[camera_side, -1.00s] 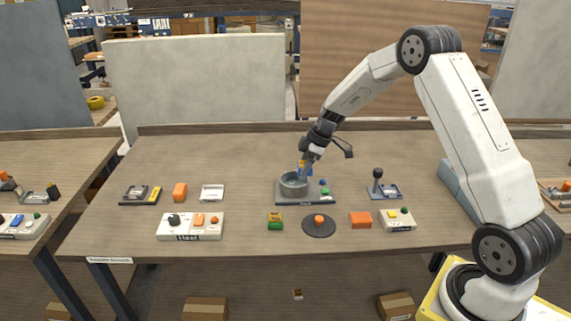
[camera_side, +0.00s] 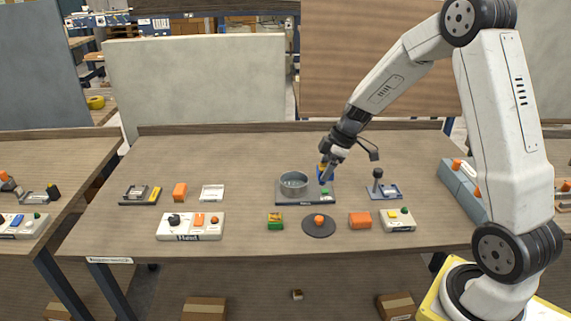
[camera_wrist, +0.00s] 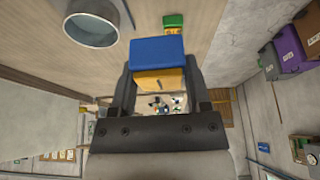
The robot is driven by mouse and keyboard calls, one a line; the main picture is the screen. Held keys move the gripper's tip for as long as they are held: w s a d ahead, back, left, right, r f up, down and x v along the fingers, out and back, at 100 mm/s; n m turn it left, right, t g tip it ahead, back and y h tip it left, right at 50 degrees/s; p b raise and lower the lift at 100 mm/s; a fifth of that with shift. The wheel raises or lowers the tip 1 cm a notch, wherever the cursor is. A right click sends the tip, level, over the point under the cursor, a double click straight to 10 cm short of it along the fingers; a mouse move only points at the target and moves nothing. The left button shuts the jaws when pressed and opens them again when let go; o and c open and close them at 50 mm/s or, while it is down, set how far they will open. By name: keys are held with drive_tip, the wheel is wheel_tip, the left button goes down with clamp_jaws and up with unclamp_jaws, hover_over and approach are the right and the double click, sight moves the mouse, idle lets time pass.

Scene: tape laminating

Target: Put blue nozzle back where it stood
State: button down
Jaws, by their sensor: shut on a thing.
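The blue nozzle (camera_wrist: 157,50), with an orange-yellow part, is between the two fingers of my gripper (camera_wrist: 160,76) in the wrist view. In the side view the nozzle (camera_side: 325,175) is small and partly hidden by my gripper (camera_side: 324,167), which is shut on it. It is just right of the round grey pot (camera_side: 293,184), over the right part of the dark grey base plate (camera_side: 290,200). I cannot tell whether the nozzle touches the plate. A green button (camera_side: 325,191) sits on the plate just below it in the picture.
A small joystick on a blue base (camera_side: 384,192) stands to the right. In front are a green and yellow block (camera_side: 275,226), a dark disc with an orange knob (camera_side: 319,229), an orange block (camera_side: 360,219) and a button box (camera_side: 398,224). The table behind the plate is clear.

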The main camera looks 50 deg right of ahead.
idle(0.5)
drive_tip(key=shift+w+a, duration=0.1)
drive_tip(key=shift+a, duration=0.55)
drive_tip(key=s+a+f, duration=0.1)
drive_tip(key=a, duration=1.4)
drive_tip(key=shift+s+f, duration=0.15)
drive_tip(key=shift+f, duration=0.2)
drive_tip(key=w+f, duration=0.3)
drive_tip(key=w, duration=0.1)
drive_tip(key=w+f, duration=0.2)
drive_tip(key=w, duration=0.2)
drive_tip(key=w+f, duration=0.3)
drive_tip(key=w, duration=0.2)
drive_tip(key=shift+a+f, duration=0.25)
drive_tip(key=shift+f, duration=0.1)
drive_tip(key=shift+w+f, duration=0.25)
drive_tip(key=shift+f, duration=0.05)
